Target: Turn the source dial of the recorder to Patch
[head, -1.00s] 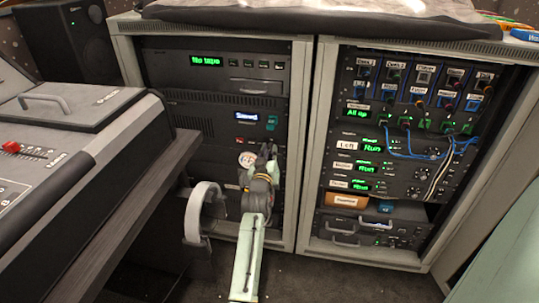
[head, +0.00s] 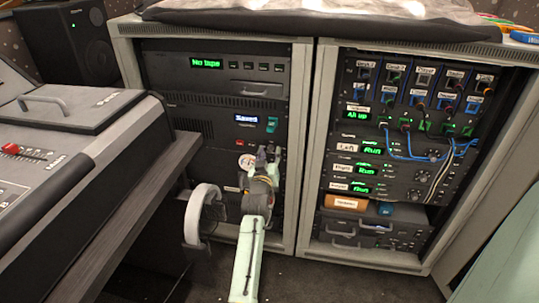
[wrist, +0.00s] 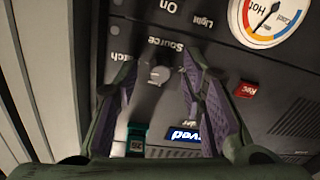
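The recorder (head: 215,128) is the dark unit in the left rack with a lit blue display reading "Saved". Its source dial (wrist: 160,75) is a small grey round knob in the wrist view, where the panel appears upside down. The word "Source" is beside it, and a partly covered label ending in "atch" is to its left. I cannot tell where the dial points. My gripper (wrist: 158,62) is open, one finger on each side of the dial; contact is not clear. In the head view my gripper (head: 268,155) is at the recorder's front and hides the dial.
A round gauge (wrist: 270,18) and a red "Rec" button (wrist: 245,89) are right of the fingers in the wrist view. A teal cassette-like part (wrist: 136,138) is below. In the head view, a desk edge (head: 130,215) is left of my arm and the right rack (head: 318,150) stands beside.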

